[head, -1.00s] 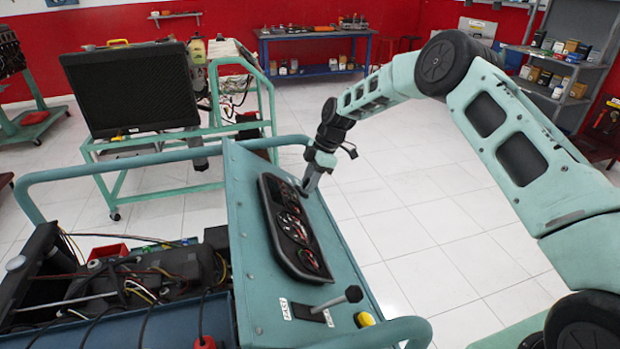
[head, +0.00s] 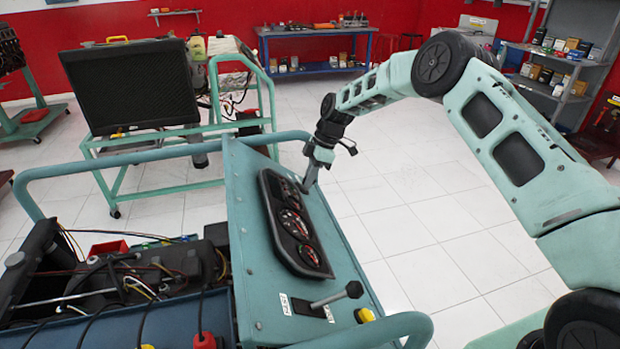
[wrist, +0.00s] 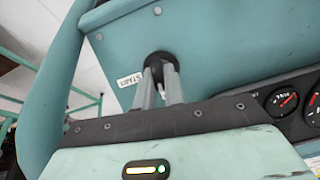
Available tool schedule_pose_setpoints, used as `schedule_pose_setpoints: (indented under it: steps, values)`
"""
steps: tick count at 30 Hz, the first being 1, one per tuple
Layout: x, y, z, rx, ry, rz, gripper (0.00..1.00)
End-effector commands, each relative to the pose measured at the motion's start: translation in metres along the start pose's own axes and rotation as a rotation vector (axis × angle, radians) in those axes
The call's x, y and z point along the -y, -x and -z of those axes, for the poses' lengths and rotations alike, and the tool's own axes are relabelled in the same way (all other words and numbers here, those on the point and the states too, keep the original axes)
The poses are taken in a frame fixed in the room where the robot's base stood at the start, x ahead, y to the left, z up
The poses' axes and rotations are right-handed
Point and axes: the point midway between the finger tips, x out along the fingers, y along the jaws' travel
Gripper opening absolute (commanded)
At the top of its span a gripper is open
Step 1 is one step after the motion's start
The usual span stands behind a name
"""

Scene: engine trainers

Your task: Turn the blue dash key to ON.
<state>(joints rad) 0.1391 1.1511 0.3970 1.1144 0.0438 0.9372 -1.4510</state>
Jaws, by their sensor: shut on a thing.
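My gripper (head: 307,189) reaches down to the far end of the teal dash panel (head: 247,240), beyond the gauge cluster (head: 290,225). In the wrist view the two fingers of my gripper (wrist: 162,80) are close together at a dark round switch (wrist: 158,58) on the panel. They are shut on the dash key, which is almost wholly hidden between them. I cannot see its blue colour or read its angle. A white label reading START (wrist: 130,79) is beside the switch.
A black lever (head: 335,297) and a yellow knob (head: 364,315) sit at the panel's near end. A teal tube rail (head: 120,168) runs around the trainer. A radiator stand (head: 130,85) is behind. The floor to the right is clear.

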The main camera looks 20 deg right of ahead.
Motion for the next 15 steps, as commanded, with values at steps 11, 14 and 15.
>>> schedule_pose_setpoints:
  steps: [11,14,15]
  values:
    - [-0.0036,-0.0019,-0.0011,-0.001,-0.292,0.099,0.0]
    - [-0.004,-0.0015,-0.0013,0.0,-0.367,0.126,0.0]
    - [-0.0045,-0.0013,-0.0014,0.0,-0.396,0.135,0.0]
